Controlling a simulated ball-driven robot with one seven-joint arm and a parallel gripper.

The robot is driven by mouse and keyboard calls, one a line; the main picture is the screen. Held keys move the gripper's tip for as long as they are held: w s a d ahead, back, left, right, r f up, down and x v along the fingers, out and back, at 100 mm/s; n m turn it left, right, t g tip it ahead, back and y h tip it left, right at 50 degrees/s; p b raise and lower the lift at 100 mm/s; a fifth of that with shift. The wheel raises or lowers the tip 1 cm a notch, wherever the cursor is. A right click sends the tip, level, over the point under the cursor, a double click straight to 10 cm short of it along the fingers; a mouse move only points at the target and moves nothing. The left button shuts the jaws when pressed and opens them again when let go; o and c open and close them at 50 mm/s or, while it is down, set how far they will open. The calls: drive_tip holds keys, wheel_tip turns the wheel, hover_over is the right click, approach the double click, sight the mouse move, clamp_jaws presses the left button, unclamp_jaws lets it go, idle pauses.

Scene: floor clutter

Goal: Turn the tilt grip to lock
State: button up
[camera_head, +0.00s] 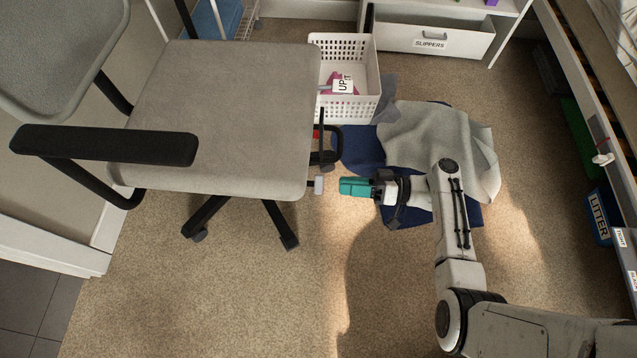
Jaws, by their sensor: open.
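A grey office chair (225,110) stands at the left with its seat toward me. A small light-grey paddle (318,185) sticks out under the seat's right edge. Above it are black lever parts (326,157) with a bit of red. I cannot tell which of these is the tilt grip, and the seat hides the rest of the mechanism. My gripper (356,188), with teal fingers, points left just right of the grey paddle. It is open, with a small gap to the paddle, and holds nothing visible.
A white basket (372,103) holding a pink thing and a tag reading UP stands behind the chair's right side. Dark blue (362,150) and grey cloths (440,145) lie behind my arm. A slippers drawer (430,40) is at the back. The front floor is clear.

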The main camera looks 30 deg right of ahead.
sight(319, 184)
drive_tip(key=b+x, duration=0.1)
drive_tip(key=x, duration=0.7)
drive_tip(key=shift+c, duration=0.4)
clamp_jaws()
